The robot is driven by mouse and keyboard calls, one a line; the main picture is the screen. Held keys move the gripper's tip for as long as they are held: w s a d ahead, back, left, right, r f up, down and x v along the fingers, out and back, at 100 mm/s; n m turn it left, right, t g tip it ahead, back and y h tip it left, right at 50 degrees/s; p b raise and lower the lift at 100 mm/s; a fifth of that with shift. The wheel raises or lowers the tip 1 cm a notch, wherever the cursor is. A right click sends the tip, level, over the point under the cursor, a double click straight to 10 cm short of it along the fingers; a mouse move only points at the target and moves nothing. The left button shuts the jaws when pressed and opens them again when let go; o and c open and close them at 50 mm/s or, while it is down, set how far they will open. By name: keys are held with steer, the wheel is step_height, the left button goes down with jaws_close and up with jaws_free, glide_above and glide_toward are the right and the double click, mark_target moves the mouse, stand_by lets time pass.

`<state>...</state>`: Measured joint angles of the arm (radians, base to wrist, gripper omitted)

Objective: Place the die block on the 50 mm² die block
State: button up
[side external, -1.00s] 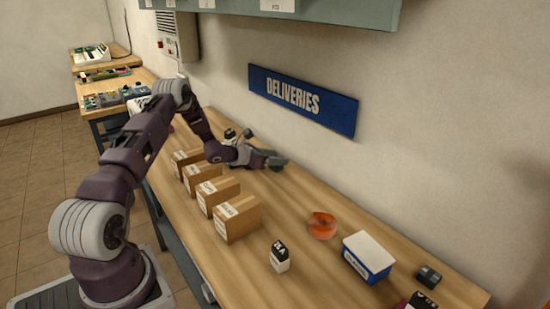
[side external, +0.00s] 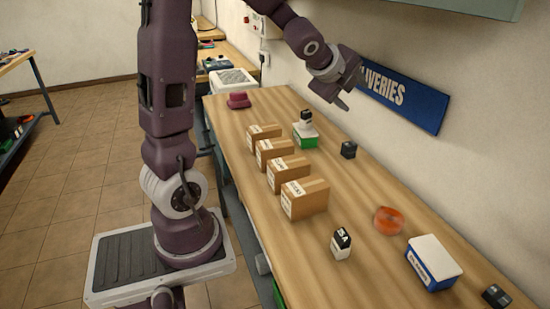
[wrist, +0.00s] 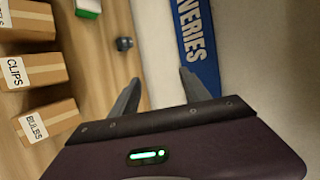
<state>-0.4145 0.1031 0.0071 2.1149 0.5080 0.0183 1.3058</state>
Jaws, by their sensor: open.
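A small dark block (side external: 348,149) sits alone on the bench behind the row of cartons; the wrist view shows it too (wrist: 124,44). A second dark block (side external: 496,295) sits at the near right end of the bench. I cannot read a size marking on either, so I cannot tell which is the 50 mm² die block. My gripper (side external: 342,103) is raised above the far side of the bench, above and apart from the first block. In the wrist view my gripper (wrist: 160,76) has its fingers apart with nothing between them.
Several labelled cartons (side external: 306,199) stand in a row. A black-topped item stands on a green-and-white box (side external: 304,136). A black-and-white item (side external: 341,243), orange roll (side external: 389,221) and blue-and-white box (side external: 434,263) stand nearer. The wall sign (side external: 402,97) is close behind my gripper.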

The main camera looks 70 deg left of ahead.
steer(key=s+d+n+g+h, duration=0.2)
steer(key=s+d+n, duration=0.6)
steer(key=s, duration=0.5)
steer(key=s+d+n+g+h, duration=0.1)
steer(key=s+d+n+h, duration=0.1)
steer(key=s+d+n, duration=0.6)
steer(key=s+d, duration=0.3)
steer(key=s, duration=0.3)
steer(key=shift+s+d+f+g, duration=0.2)
steer(key=shift+s+g, duration=0.1)
steer(key=shift+g, duration=0.1)
